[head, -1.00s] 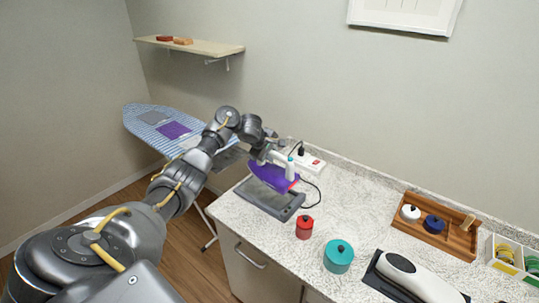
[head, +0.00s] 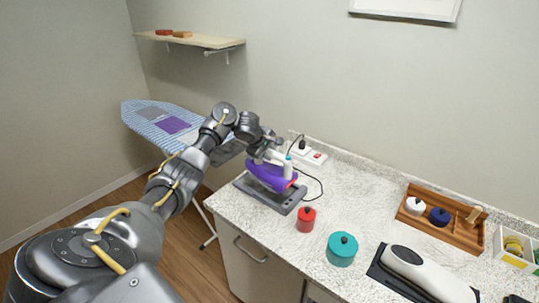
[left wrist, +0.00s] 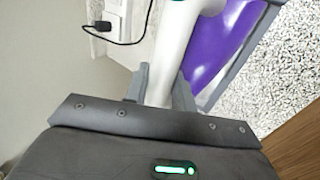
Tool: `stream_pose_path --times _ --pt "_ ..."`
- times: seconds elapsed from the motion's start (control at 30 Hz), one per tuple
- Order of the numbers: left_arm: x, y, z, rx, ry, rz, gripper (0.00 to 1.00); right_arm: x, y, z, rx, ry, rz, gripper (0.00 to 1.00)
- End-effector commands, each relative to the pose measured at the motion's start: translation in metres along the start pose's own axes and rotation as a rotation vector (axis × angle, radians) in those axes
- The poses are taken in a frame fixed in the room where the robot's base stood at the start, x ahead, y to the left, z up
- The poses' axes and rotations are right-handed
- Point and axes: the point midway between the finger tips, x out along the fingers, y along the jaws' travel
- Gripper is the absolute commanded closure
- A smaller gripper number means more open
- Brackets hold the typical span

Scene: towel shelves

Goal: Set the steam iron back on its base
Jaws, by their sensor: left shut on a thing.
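The steam iron (head: 268,177) has a purple body and a white handle, and it is over the dark grey base (head: 284,205) on the counter. It lies nearly along the base; I cannot tell whether it touches it everywhere. My left gripper (head: 272,155) is shut on the iron's white handle. In the left wrist view the fingers (left wrist: 160,88) are on both sides of the white handle, with the purple body (left wrist: 218,45) beyond. The gripper hides part of the iron. My right gripper is not in view.
A red canister (head: 306,221) stands just right of the base, and a teal pot (head: 341,250) is further right. A power strip (head: 312,156) and cord lie behind. A white appliance (head: 415,270) and a wooden tray (head: 455,232) are at the right. The ironing board (head: 150,125) is left.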

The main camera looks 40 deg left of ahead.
Motion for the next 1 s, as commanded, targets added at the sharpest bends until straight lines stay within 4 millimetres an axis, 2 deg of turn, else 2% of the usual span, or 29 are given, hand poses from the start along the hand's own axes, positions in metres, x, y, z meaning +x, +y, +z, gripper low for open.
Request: stream_pose_path --times 0.03,0.2,0.27,0.53,1.0 --pt "0.004 -0.002 0.0 0.0 0.0 0.007 0.96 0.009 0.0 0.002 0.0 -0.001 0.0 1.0" --pt "0.013 -0.007 0.0 -0.001 0.0 0.008 0.96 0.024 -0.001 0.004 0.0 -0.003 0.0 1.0" --pt "0.014 -0.009 0.0 -0.001 0.0 0.005 0.96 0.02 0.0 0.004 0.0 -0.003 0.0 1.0" --pt "0.026 -0.017 0.0 -0.002 0.0 0.006 0.96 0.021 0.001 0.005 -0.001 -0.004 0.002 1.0" --pt "0.028 -0.018 0.0 -0.001 0.0 0.007 0.96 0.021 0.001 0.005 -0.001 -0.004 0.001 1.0"
